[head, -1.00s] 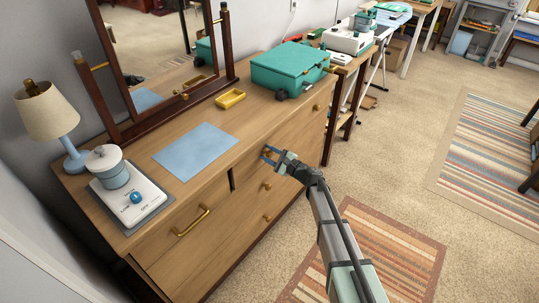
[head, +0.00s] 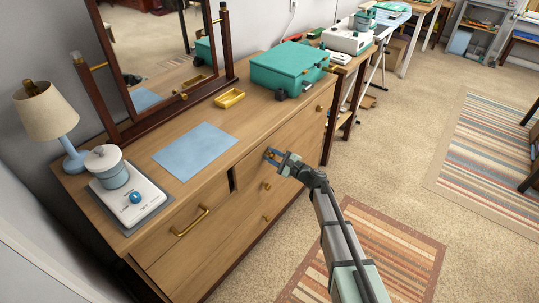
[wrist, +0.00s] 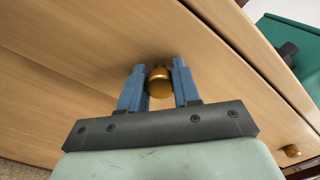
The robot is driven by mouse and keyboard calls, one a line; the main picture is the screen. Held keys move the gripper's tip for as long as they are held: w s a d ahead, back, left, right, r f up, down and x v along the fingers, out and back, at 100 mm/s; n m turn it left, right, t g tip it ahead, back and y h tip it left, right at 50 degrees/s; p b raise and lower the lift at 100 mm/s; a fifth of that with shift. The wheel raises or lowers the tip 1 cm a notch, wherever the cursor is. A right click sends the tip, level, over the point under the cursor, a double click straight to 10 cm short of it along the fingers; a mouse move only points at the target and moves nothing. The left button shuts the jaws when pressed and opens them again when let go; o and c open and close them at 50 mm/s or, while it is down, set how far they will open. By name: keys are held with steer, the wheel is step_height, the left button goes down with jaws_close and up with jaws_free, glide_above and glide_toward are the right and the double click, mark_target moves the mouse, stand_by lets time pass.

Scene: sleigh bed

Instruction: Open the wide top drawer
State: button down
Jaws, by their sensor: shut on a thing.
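The wide top drawer (head: 293,130) is the wooden front in the dresser's upper row, right of a narrower drawer. It looks shut or nearly so; I cannot tell exactly. My gripper (head: 272,154) is at the drawer's left round brass knob. In the wrist view my blue fingers (wrist: 159,83) are shut on this knob (wrist: 159,88), one on each side. The fingers hide most of the knob in the head view. The drawer's other knob (head: 319,107) is free, and it also shows in the wrist view (wrist: 292,151).
The narrower drawer has a brass bar handle (head: 191,222). Lower knobs (head: 266,185) sit below my gripper. A teal case (head: 288,68), yellow tray (head: 230,98), blue sheet (head: 195,150), scale (head: 135,205) and lamp (head: 50,115) stand on top. Floor in front holds a striped rug (head: 395,240).

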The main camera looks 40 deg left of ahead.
steer(key=d, duration=2.1)
steer(key=shift+s+r, duration=0.15)
steer(key=c, duration=0.8)
jaws_free()
steer(key=shift+d, duration=0.1)
steer(key=d, duration=1.3)
steer(key=shift+d, duration=0.3)
